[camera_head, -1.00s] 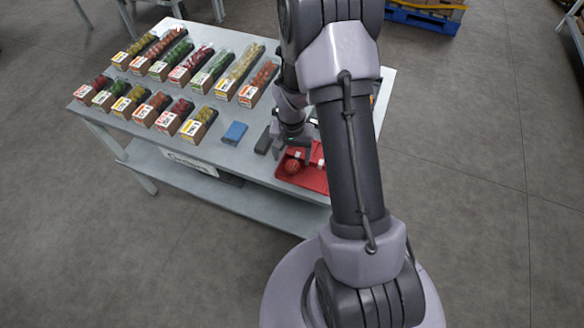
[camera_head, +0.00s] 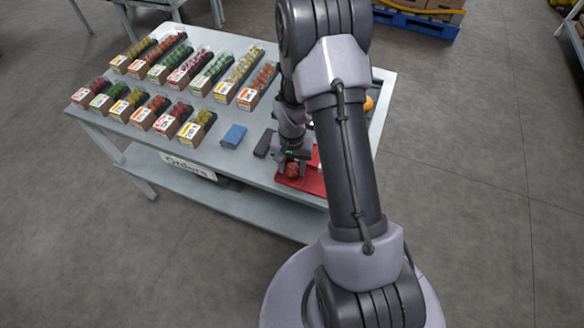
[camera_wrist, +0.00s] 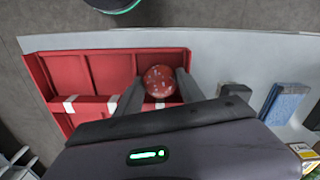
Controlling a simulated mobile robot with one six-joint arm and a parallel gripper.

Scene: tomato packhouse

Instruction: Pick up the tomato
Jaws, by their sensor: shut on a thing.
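The tomato (camera_wrist: 159,81) is round and red with pale specks. In the wrist view it sits between the two fingers of my gripper (camera_wrist: 160,88), which is shut on it. In the head view the tomato (camera_head: 292,169) shows at the left end of the red tray (camera_head: 310,184), just under my gripper (camera_head: 291,163). The red tray (camera_wrist: 85,68) also shows behind and left of the tomato in the wrist view. I cannot tell whether the tomato still touches the tray.
Several labelled produce boxes (camera_head: 196,128) stand in two rows on the grey table (camera_head: 245,170). A blue block (camera_head: 233,136) and a dark block (camera_head: 264,143) lie left of my gripper. An orange item (camera_head: 368,103) shows beyond my arm. The tray's dividers stand close by.

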